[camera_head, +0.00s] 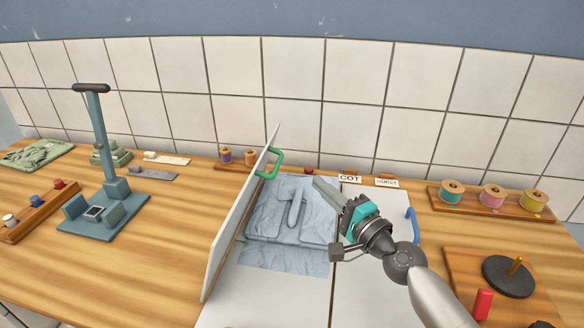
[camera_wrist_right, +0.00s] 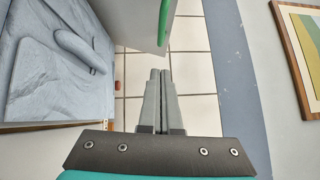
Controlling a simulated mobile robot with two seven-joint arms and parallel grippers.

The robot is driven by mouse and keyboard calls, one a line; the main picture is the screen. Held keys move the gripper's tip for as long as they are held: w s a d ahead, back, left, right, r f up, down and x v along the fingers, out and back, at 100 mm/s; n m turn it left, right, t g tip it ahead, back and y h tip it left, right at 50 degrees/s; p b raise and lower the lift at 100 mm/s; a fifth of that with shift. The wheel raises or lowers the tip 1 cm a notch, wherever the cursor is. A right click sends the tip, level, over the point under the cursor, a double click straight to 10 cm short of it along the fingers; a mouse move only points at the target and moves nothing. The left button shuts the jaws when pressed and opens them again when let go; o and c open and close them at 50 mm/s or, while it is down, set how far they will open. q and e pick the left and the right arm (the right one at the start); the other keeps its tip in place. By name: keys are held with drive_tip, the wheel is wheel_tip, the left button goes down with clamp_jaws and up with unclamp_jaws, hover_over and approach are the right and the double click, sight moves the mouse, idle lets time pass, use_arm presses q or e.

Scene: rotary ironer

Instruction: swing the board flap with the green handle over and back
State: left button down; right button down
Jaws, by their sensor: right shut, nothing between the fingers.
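The white board flap (camera_head: 238,220) stands nearly upright on its edge, left of the grey cloth (camera_head: 262,258). Its green handle (camera_head: 270,163) sticks out to the right near the flap's far upper end. My right gripper (camera_head: 318,182) is shut and empty, above the cloth's right side, to the right of the handle and apart from it. In the right wrist view, the shut fingers (camera_wrist_right: 160,75) point towards the tiled wall, with the flap (camera_wrist_right: 130,18) and part of the green handle (camera_wrist_right: 163,22) beyond them. My left gripper is not in view.
A second white panel with a blue handle (camera_head: 412,225) lies flat on the right, partly under my arm. A spool rack (camera_head: 490,200) and a wooden board with a black disc (camera_head: 508,277) stand farther right. A blue stand (camera_head: 105,195) is at the left.

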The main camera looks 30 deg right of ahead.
drive_tip(key=w+a+p, duration=0.2)
drive_tip(key=w+a, duration=0.1)
drive_tip(key=w, duration=0.3)
drive_tip(key=shift+w+a+r, duration=0.3)
drive_tip(key=shift+a+r, duration=0.1)
